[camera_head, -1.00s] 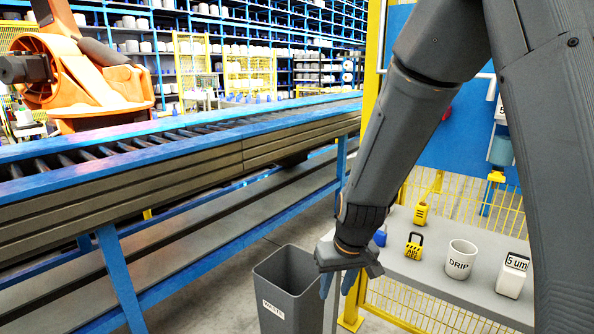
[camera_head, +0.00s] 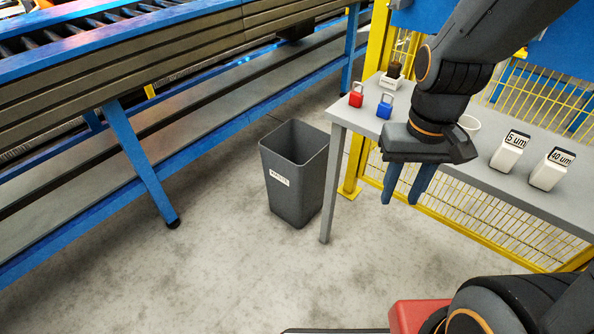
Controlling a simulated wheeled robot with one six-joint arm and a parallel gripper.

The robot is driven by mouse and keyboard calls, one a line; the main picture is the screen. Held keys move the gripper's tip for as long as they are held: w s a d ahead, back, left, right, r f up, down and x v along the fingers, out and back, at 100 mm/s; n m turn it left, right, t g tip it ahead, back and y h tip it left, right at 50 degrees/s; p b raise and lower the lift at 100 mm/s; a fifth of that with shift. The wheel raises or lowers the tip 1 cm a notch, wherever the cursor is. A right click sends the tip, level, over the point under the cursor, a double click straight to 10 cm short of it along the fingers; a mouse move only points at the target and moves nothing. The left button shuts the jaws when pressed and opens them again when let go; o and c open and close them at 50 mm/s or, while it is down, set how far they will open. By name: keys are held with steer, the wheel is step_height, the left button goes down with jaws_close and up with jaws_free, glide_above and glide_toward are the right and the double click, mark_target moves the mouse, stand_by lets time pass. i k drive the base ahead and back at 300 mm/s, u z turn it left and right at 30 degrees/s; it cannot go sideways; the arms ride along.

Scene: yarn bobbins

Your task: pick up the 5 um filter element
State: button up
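The 5 um filter element (camera_head: 507,156) is a white block with a dark top and a "5 um" label. It stands upright on the grey table (camera_head: 575,205), right of my gripper. My gripper (camera_head: 400,200) points down near the table's front left edge, its two blue fingers apart with nothing between them. It is clear of the filter element. A similar white block labelled "40 um" (camera_head: 547,176) stands just right of the 5 um one, with a small gap between them.
A white mug (camera_head: 469,124) is partly hidden behind my gripper. A red padlock (camera_head: 356,98) and a blue padlock (camera_head: 385,108) sit at the table's left end. A grey waste bin (camera_head: 292,190) stands on the floor. A yellow mesh fence (camera_head: 540,95) runs behind the table.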

mark_target(510, 150)
steer(key=z, duration=0.95)
steer(key=k, duration=0.4)
steer(key=u, duration=0.25)
steer(key=i, duration=0.4)
steer(key=z, duration=0.55)
